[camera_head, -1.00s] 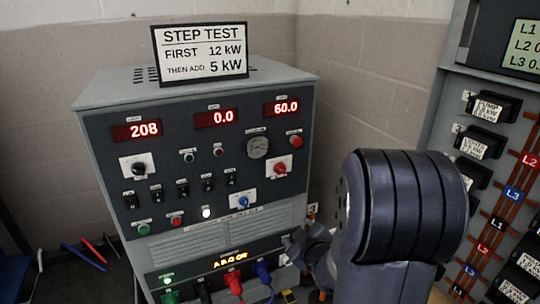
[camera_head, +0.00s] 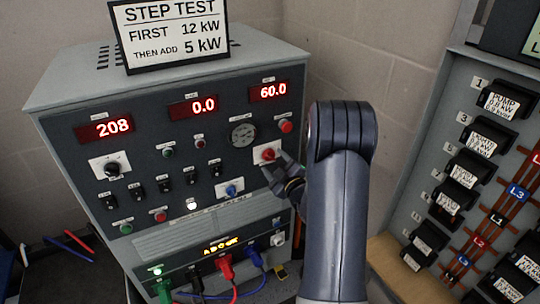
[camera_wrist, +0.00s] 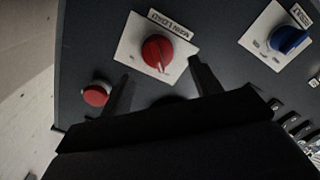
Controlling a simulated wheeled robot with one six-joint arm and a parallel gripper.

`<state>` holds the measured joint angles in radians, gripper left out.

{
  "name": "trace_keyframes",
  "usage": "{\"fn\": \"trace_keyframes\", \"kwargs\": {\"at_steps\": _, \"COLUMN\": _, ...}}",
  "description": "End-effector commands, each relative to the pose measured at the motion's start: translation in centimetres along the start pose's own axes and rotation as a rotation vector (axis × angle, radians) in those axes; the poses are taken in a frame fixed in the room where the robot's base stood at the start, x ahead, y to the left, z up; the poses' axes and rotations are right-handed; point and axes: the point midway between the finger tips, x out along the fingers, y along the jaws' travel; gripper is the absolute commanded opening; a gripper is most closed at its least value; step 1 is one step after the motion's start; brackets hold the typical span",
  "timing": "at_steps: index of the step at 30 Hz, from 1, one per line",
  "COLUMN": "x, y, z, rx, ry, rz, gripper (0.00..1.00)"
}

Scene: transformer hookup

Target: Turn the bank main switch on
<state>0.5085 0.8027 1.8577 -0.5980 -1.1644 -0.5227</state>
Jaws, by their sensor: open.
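A red rotary knob (camera_head: 268,154) sits on a white plate on the right side of the grey cabinet's front panel (camera_head: 150,225). In the wrist view the red knob (camera_wrist: 158,51) is near the top middle, its pale pointer mark towards the lower edge of the plate. My gripper (camera_head: 276,172) is just in front of and below the knob. In the wrist view my open gripper (camera_wrist: 160,73) has one finger on either side of the knob, with nothing held. I cannot tell whether the fingers touch the plate.
A blue knob (camera_head: 231,190) is below left of the red one. A red button (camera_head: 286,127) is above right. Red displays (camera_head: 193,108) show 208, 0.0 and 60.0. Cables (camera_head: 225,268) plug in below. A breaker panel (camera_head: 470,165) stands at right.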

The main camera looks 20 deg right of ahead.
Motion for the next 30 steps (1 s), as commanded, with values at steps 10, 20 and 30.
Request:
{"fn": "trace_keyframes", "kwargs": {"at_steps": 10, "x": 3.3, "y": 0.0, "z": 0.0, "rx": 0.000, "ry": -0.001, "rz": 0.000, "gripper": 0.60}}
{"fn": "trace_keyframes", "kwargs": {"at_steps": 20, "x": 3.4, "y": 0.0, "z": 0.0, "rx": 0.001, "ry": -0.001, "rz": 0.000, "gripper": 0.54}}
{"fn": "trace_keyframes", "kwargs": {"at_steps": 30, "x": 3.3, "y": 0.0, "z": 0.0, "rx": 0.001, "ry": -0.001, "rz": 0.000, "gripper": 0.27}}
